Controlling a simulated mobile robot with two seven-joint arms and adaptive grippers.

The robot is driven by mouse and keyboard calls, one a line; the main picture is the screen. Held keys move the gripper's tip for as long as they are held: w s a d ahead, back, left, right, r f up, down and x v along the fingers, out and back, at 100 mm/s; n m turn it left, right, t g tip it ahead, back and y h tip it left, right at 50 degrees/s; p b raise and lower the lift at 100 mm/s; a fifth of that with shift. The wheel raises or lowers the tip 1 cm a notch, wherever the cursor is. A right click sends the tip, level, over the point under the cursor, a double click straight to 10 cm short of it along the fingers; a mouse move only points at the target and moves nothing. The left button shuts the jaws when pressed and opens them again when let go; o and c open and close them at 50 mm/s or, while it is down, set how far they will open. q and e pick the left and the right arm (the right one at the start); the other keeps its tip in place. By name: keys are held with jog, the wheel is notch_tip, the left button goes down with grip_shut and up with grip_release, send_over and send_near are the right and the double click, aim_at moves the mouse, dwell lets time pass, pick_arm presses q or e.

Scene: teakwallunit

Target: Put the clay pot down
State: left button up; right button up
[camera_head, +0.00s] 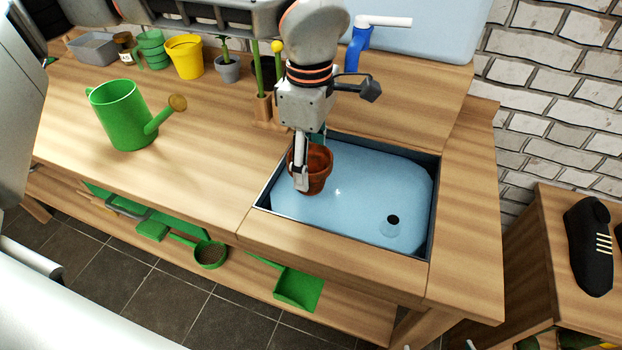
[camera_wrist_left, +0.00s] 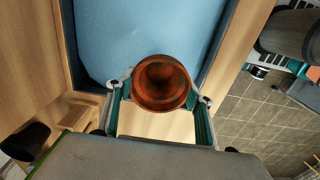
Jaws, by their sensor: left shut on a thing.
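The clay pot (camera_head: 319,168) is a small reddish-brown pot with a thick rim. It is upright over the left part of the blue sink basin (camera_head: 350,205); I cannot tell whether its base touches the basin. My left gripper (camera_head: 304,172) comes down from above and is shut on the pot. In the left wrist view the pot (camera_wrist_left: 161,84) sits between the two fingers (camera_wrist_left: 160,97), with its dark opening facing the camera. The gripper hides part of the pot's left side in the head view. My right gripper is not in view.
A green watering can (camera_head: 122,115) stands on the wooden bench (camera_head: 190,160) to the left. A yellow pot (camera_head: 185,56) and several other pots line the back. The basin's right part is clear around the drain (camera_head: 392,220).

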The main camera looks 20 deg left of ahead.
pick_arm(q)
jog(key=shift+f, duration=2.55)
jog(key=o, duration=1.2)
jog(key=shift+f, duration=0.15)
notch_tip(320, 180, up, 12)
jog(key=shift+r+p, duration=0.15)
jog(key=shift+p, duration=0.35)
